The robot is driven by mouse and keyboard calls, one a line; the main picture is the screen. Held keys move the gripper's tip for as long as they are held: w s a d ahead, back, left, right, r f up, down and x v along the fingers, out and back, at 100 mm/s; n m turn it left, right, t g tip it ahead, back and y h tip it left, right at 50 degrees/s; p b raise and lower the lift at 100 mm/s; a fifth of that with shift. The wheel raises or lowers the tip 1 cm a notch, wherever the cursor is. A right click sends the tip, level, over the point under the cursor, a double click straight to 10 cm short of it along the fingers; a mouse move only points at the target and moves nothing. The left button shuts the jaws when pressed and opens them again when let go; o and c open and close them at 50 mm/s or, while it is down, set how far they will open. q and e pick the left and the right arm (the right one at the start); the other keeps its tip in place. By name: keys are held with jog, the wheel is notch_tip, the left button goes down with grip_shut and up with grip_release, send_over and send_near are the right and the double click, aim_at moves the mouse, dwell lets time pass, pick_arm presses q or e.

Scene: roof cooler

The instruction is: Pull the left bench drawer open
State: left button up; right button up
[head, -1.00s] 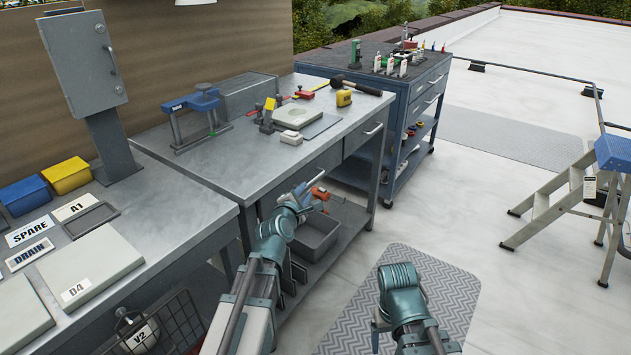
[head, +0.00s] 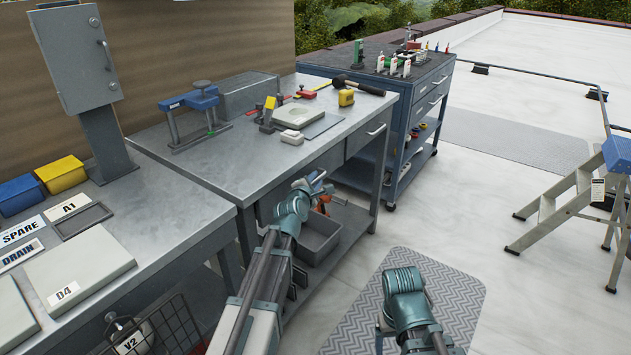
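The grey metal bench (head: 215,160) stands in the middle of the head view, with two drawers under its top. The left bench drawer (head: 325,160) is partly hidden behind my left arm and gripper; it looks shut, and its handle cannot be made out. My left gripper (head: 318,180) is just in front of this drawer's face. Its fingers are small and partly hidden by the wrist, so whether they are open, or touch the handle, cannot be told. The right drawer (head: 368,137) is shut, with its bar handle showing. My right arm is low at the right; its gripper does not show.
A grey bin (head: 318,243) and an orange-handled tool sit on the shelf below the drawers. A blue cart (head: 398,150) stands behind.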

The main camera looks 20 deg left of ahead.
pick_arm(q)
grip_shut()
dwell(1.3)
